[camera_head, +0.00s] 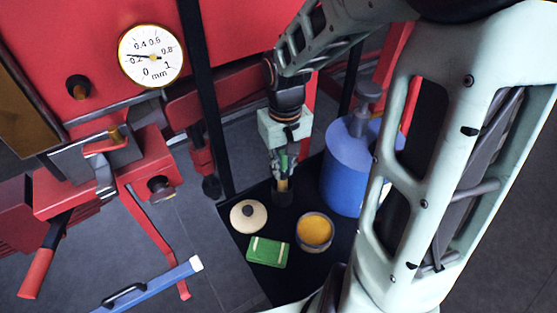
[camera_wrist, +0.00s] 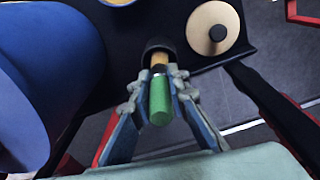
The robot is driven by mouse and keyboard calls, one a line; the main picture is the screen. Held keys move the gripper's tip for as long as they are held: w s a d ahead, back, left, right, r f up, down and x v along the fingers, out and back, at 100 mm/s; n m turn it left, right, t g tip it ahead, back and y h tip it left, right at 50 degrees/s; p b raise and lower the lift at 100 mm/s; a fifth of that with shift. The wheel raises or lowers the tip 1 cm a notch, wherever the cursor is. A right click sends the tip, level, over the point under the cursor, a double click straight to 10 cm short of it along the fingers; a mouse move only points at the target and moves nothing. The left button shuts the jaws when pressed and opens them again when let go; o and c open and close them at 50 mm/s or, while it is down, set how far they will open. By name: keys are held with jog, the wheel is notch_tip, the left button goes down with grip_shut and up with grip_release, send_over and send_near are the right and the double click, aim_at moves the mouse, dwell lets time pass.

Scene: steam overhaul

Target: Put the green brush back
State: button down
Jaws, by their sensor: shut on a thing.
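My gripper (camera_head: 284,164) points down over the black tray (camera_head: 228,206) and is shut on the green brush. In the wrist view, the fingertips (camera_wrist: 158,82) close on both sides of the brush's green handle (camera_wrist: 160,105). Below the handle the brush shows a metal band and a tan part. The tan end meets a small dark round cup (camera_wrist: 153,46), which also shows below the gripper in the head view (camera_head: 283,198). The brush's lower end is hidden by the cup's rim, so it seems to be at or inside the mouth. I cannot tell how deep it is.
On the tray stand a cream round lid with a dark knob (camera_head: 248,215), a tin with yellow contents (camera_head: 314,231), a green box (camera_head: 267,252) and a large blue can (camera_head: 346,170). Black posts (camera_head: 207,100) rise by the tray. Red machinery with a dial (camera_head: 151,55) fills the left.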

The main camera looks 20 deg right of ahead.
notch_tip(320, 180, down, 3)
jog(key=shift+r, duration=0.2)
jog(key=c, duration=1.9)
grip_release()
jog(key=shift+r, duration=0.1)
jog(key=r, duration=1.2)
jog(key=shift+s, duration=0.2)
